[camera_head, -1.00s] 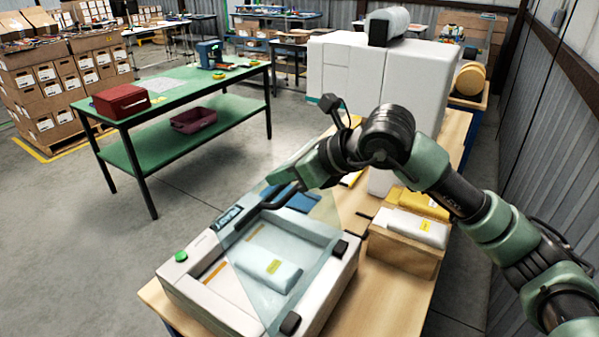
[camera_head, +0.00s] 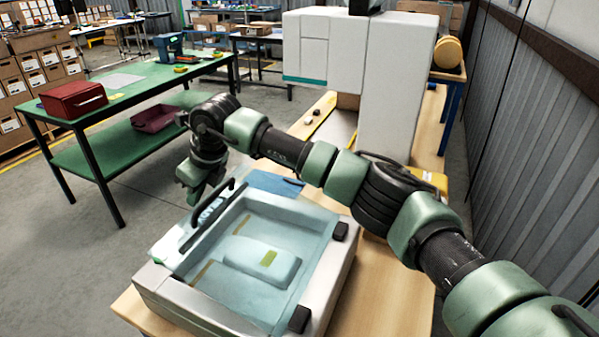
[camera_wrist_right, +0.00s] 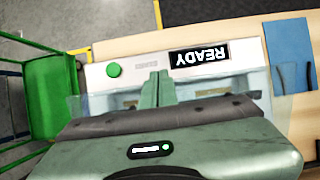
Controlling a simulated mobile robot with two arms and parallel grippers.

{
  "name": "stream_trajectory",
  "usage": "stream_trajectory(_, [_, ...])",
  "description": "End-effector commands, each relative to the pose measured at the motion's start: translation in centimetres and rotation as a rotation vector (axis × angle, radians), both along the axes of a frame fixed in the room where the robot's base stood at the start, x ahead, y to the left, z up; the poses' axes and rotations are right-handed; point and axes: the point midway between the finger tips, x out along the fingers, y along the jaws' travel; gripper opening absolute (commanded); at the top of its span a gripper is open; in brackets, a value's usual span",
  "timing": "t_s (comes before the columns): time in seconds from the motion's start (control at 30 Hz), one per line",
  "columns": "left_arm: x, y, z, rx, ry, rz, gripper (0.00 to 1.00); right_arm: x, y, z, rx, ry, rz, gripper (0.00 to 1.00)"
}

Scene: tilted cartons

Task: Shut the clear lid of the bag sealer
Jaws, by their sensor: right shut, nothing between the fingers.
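The bag sealer is a white box (camera_head: 180,305) on the wooden bench. Its clear lid (camera_head: 300,222) hinges at two black blocks on the right and lies low, almost flat over the chamber; I cannot tell whether a small gap remains. The lid's dark handle (camera_head: 207,217) is at its left edge. A pale pouch with a yellow-green label (camera_head: 267,258) lies under the lid. My right gripper (camera_head: 192,200) is shut and empty, pointing down beside the handle. In the right wrist view its fingers (camera_wrist_right: 158,88) are over the sealer's front, by the READY display (camera_wrist_right: 199,57) and green button (camera_wrist_right: 114,70).
A large white machine (camera_head: 395,90) stands behind on the bench. A blue sheet (camera_head: 270,183) lies just beyond the sealer. A green table (camera_head: 130,85) with a red box (camera_head: 73,99) stands to the left across open floor. My right arm hides part of the bench.

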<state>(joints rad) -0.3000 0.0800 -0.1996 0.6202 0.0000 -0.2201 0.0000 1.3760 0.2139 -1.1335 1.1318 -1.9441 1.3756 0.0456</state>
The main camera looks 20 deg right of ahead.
Motion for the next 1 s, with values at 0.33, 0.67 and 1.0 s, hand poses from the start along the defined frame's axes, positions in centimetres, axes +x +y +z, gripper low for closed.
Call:
stream_trajectory(0.33, [0.0, 0.0, -5.6, -0.001, 0.000, 0.000, 0.94, 1.3, 1.3, -7.4, 0.001, -0.001, 0.000, 0.00])
stream_trajectory(0.67, [-0.1, -0.1, -7.1, -0.001, 0.001, 0.000, 0.94, 1.6, 1.6, -9.7, 0.002, -0.001, 0.000, 0.00])
stream_trajectory(1.0, [-0.1, -0.1, -7.1, -0.001, 0.001, 0.000, 0.94, 1.6, 1.6, -9.9, 0.001, 0.000, 0.000, 0.00])
